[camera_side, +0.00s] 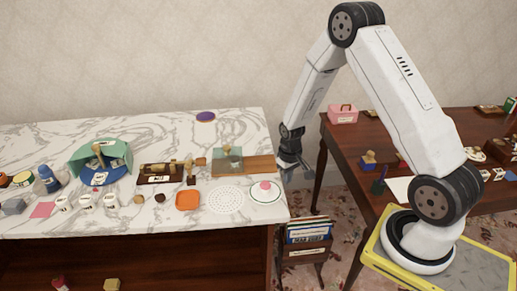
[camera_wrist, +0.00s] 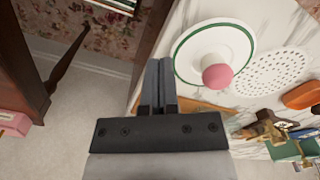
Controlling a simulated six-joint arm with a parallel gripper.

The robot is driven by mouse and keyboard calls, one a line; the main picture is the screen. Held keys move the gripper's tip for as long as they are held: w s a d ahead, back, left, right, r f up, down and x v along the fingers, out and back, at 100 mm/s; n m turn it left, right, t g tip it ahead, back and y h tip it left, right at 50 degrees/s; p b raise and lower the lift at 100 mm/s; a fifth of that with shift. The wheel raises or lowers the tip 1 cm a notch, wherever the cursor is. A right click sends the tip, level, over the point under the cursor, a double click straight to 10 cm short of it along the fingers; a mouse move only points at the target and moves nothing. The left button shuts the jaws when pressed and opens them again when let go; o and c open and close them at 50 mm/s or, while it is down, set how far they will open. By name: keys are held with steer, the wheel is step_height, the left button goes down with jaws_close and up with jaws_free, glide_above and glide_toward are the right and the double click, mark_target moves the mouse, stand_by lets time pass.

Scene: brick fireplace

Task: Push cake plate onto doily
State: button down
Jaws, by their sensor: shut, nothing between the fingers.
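The cake plate (camera_side: 265,199) is white with a green rim and carries a pink round cake. It sits on the marble top near its right edge. In the wrist view the plate (camera_wrist: 193,62) is just right of my fingers, with the pink cake (camera_wrist: 217,77) on it. The doily (camera_side: 226,199) is a white perforated disc, flat on the marble, left of the plate; it also shows in the wrist view (camera_wrist: 270,72). My gripper (camera_side: 305,170) is shut and empty, off the right edge of the marble top. Its fingertips (camera_wrist: 160,62) appear beside the plate, apparently not touching it.
An orange dish (camera_side: 188,200) lies left of the doily. A wooden board with a glass block (camera_side: 227,160) is behind the plate and doily. A dark rack of files (camera_side: 308,233) stands below, and a dark wooden table (camera_side: 345,140) is right.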

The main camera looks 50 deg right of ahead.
mark_target(262, 183)
steer(key=shift+f, duration=2.3)
steer(key=shift+w+a, duration=0.2)
stand_by(0.4)
steer(key=shift+w+a, duration=0.75)
steer(key=shift+w+a, duration=0.2)
steer(key=shift+a, duration=0.05)
steer(key=shift+w+a, duration=0.25)
steer(key=shift+w, duration=0.05)
steer(key=shift+w+a, duration=0.2)
steer(key=shift+a, duration=0.05)
steer(key=shift+w+a, duration=0.55)
steer(key=shift+w, duration=0.1)
steer(key=shift+w+a, duration=0.2)
steer(key=shift+a, duration=0.05)
steer(key=shift+w+a, duration=0.4)
steer(key=shift+a, duration=0.05)
